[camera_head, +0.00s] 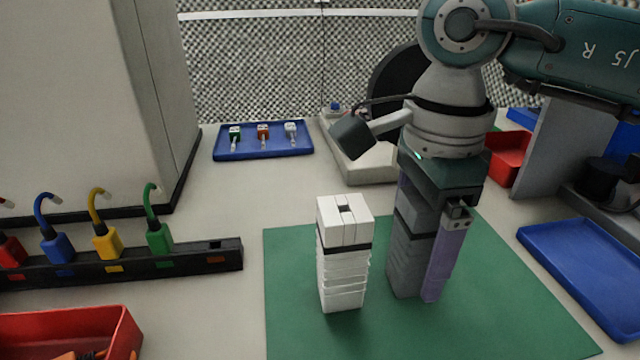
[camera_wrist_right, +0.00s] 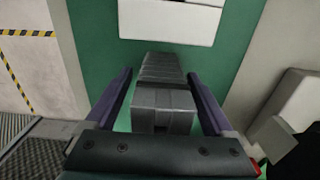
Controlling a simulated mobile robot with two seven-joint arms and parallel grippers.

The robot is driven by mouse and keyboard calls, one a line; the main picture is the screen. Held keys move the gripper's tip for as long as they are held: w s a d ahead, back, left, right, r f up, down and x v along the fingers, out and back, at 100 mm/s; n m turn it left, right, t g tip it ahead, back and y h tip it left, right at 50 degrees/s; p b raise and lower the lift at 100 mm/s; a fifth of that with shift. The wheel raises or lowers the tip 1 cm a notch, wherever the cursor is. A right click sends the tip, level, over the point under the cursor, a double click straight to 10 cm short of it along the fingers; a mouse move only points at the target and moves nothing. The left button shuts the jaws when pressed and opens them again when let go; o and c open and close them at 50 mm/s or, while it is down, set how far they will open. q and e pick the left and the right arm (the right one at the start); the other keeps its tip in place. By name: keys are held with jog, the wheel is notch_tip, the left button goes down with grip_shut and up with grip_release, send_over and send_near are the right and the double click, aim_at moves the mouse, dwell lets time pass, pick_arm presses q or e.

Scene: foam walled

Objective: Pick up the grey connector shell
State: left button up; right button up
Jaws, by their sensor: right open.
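The grey connector shell (camera_head: 405,250) stands upright on the green mat (camera_head: 480,320). My right gripper (camera_head: 416,285) points straight down over it, its purple fingers on either side. In the right wrist view the grey shell (camera_wrist_right: 162,108) sits between the two open fingers of the right gripper (camera_wrist_right: 160,76), with a gap visible on both sides. In the head view the fingers hide part of the shell. My left gripper is in neither view.
A white shell (camera_head: 343,255) stands upright just left of the grey one. A black rack (camera_head: 200,260) with coloured plugs is at left, above a red bin (camera_head: 125,335). Blue trays lie at the back (camera_head: 265,153) and right (camera_head: 590,262). The mat's front is clear.

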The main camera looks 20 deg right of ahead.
jog(key=shift+f, duration=0.75)
grip_shut()
